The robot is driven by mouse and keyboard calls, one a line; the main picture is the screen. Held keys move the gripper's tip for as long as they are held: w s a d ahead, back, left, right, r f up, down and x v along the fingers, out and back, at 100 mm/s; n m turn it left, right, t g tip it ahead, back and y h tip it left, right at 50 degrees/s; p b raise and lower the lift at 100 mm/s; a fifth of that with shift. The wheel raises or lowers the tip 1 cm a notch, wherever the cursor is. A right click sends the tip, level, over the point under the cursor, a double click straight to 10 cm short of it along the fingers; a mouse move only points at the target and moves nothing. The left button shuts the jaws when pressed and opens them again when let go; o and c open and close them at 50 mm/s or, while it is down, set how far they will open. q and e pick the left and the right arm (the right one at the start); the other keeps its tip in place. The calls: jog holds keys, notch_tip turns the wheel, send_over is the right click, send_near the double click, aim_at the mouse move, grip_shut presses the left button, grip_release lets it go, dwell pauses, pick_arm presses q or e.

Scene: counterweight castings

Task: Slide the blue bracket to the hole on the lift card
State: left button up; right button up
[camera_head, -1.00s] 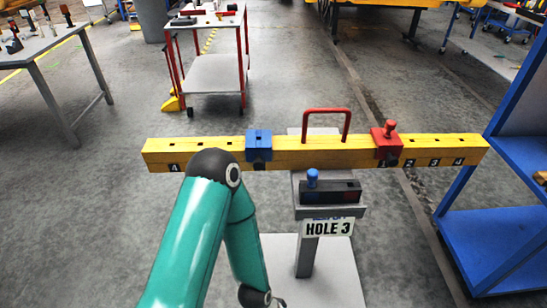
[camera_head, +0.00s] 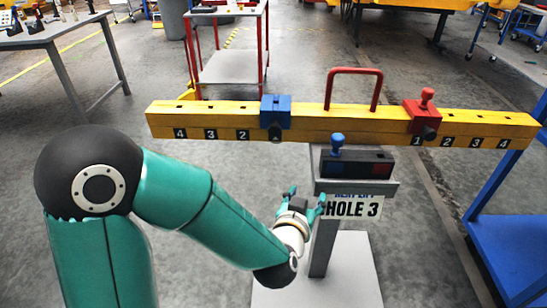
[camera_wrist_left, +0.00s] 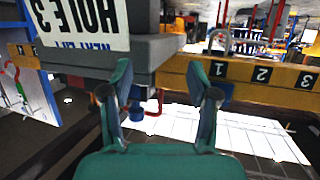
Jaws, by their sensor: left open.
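The blue bracket (camera_head: 275,117) sits around the yellow beam (camera_head: 343,124), left of the red handle. Marks 4, 3 and 2 show to its left. The lift card (camera_head: 352,207) reads HOLE 3 and hangs on the grey stand below the beam; it also shows upside down in the left wrist view (camera_wrist_left: 85,22). My left gripper (camera_head: 306,196) is below the beam, in front of the card's left edge, apart from the bracket. Its fingers stand open and empty in the left wrist view (camera_wrist_left: 165,84). My right gripper is out of view.
A red bracket (camera_head: 423,118) sits on the beam's right half, by mark 1. The red handle (camera_head: 354,74) rises mid-beam. A box with a blue knob (camera_head: 337,142) tops the stand. A blue rack (camera_head: 515,235) is at right, a red cart (camera_head: 228,65) behind.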

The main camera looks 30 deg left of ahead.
pick_arm(q)
jog(key=s+a+r+n+t+y+b, duration=0.1)
jog(key=s+a+r+n+y+b, duration=0.2)
jog(key=s+a+r+y+b, duration=0.25)
pick_arm(e)
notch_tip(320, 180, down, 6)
jog(key=p, duration=0.2)
pick_arm(q)
jog(key=p, duration=0.9)
send_near(274, 132)
jog(key=x, duration=1)
jog(key=shift+w+a, duration=0.2)
jog(key=shift+w, duration=0.15)
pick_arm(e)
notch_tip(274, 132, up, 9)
pick_arm(q)
jog(key=shift+c, duration=0.3)
grip_shut()
